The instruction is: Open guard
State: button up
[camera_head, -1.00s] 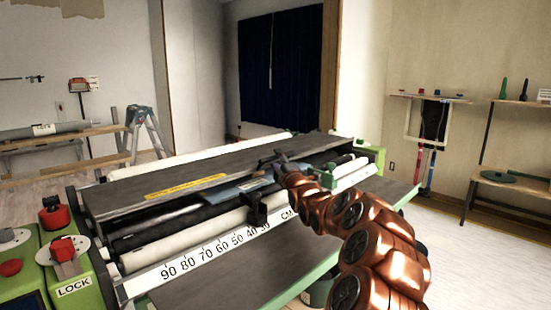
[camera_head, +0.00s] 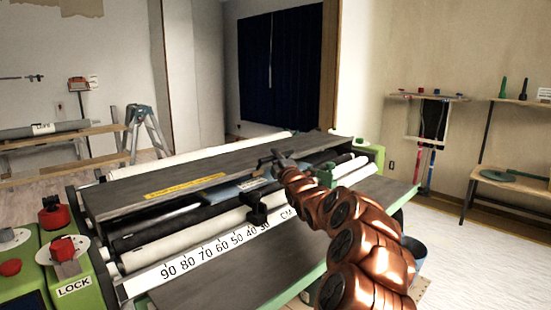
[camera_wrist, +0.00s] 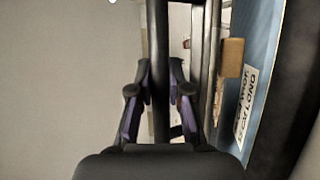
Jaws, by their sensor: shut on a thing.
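The paster's guard (camera_head: 130,196) is a long dark grey panel with a yellow label, lying across the top of the machine. My gripper (camera_head: 275,157) is at the panel's right part, near its front edge. In the wrist view, my gripper (camera_wrist: 160,95) has its fingers on both sides of a dark bar (camera_wrist: 158,45) and is shut on it. The bar seems to belong to the guard; the fingers and wrist hide the exact contact in the head view.
White and black rollers and a ruler strip (camera_head: 205,254) lie in front of the guard. Green end housings with red knobs (camera_head: 62,248) stand at the left. A blue bucket (camera_head: 417,250) is on the floor at right. The right floor is otherwise clear.

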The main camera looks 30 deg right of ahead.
grip_shut()
